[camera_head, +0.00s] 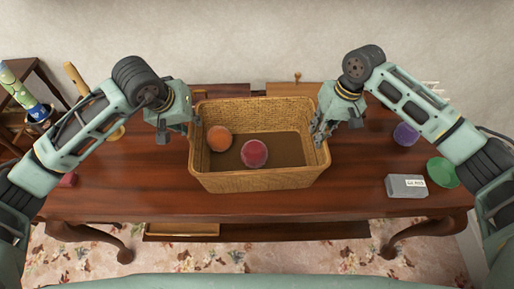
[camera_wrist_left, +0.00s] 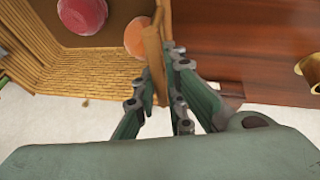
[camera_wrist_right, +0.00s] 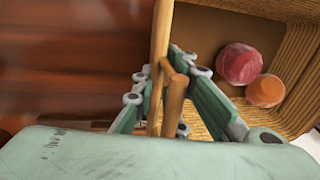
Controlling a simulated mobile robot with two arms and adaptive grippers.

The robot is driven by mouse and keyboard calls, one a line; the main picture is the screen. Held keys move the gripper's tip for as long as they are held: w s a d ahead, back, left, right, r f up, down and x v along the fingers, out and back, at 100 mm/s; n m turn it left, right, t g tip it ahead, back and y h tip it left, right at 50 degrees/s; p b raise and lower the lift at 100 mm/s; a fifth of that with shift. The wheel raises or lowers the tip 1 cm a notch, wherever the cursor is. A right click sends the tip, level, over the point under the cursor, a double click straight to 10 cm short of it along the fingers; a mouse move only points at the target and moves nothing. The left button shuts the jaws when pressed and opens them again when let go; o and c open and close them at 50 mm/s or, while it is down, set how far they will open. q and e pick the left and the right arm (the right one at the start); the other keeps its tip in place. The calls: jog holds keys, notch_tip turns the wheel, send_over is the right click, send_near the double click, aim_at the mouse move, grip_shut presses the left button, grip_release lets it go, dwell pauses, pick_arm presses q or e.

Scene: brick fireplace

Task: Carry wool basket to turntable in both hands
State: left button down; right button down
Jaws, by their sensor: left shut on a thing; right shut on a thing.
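The wool basket (camera_head: 258,181) is a rectangular woven tan basket at the middle of the wooden table. An orange wool ball (camera_head: 219,139) and a red wool ball (camera_head: 254,153) lie inside it. My left gripper (camera_head: 191,119) is shut on the basket's left side, and the left wrist view shows its fingers on either side of the rim (camera_wrist_left: 153,45). My right gripper (camera_head: 322,124) is shut on the right side, around a wooden handle part (camera_wrist_right: 175,95). I cannot tell whether the basket touches the table. I cannot make out a turntable.
The dark wooden table (camera_head: 300,202) has a grey box (camera_head: 406,186), a green disc (camera_head: 442,172) and a purple ball (camera_head: 406,134) at right. A small red thing (camera_head: 68,180) lies at left. A patterned vase (camera_head: 22,90) stands at far left. The table's front strip is clear.

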pick_arm(q)
jog(key=shift+w+a+r, duration=0.1)
jog(key=shift+a+r, duration=0.05)
jog(key=shift+a, duration=0.1)
pick_arm(e)
jog(key=shift+w+d+r, duration=0.1)
jog(key=shift+r, duration=0.1)
